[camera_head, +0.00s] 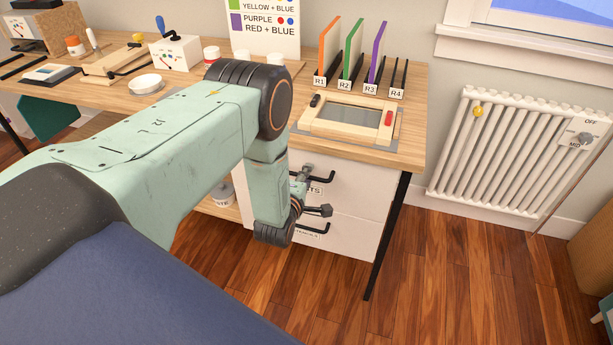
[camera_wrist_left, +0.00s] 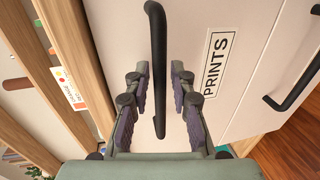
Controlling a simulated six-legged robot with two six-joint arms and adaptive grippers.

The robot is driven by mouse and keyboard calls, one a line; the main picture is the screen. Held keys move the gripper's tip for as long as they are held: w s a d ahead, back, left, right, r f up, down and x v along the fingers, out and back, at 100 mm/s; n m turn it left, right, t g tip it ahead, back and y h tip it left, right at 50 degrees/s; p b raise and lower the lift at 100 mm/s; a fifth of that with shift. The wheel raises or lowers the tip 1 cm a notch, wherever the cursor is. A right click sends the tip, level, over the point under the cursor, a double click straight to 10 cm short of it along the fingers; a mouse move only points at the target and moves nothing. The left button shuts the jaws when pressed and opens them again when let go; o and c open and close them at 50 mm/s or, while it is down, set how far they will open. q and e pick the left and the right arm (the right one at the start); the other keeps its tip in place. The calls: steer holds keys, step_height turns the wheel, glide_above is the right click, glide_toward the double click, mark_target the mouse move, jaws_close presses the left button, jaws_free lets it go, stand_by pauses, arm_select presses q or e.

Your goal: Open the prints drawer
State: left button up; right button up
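The prints drawer (camera_head: 350,185) is the upper white drawer front under the right end of the desk. It looks shut. In the left wrist view its PRINTS label (camera_wrist_left: 216,62) and black bar handle (camera_wrist_left: 157,60) show clearly. My left gripper (camera_head: 313,194) is in front of the drawer and partly covers its label and handle in the head view. In the wrist view the left gripper (camera_wrist_left: 161,88) is open, with the handle between its two fingers and a gap on each side. I cannot tell how deep the handle sits between them. My right gripper is not in view.
A lower drawer (camera_head: 345,235) has its own black handle (camera_wrist_left: 297,88). A black desk leg (camera_head: 389,235) stands right of the drawers. A framed tablet (camera_head: 350,118) and coloured panels in racks stand on the desk above. The wooden floor (camera_head: 450,270) to the right is clear.

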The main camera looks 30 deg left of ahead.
arm_select(q)
jaws_close()
steer(key=shift+d, duration=0.1)
stand_by(0.5)
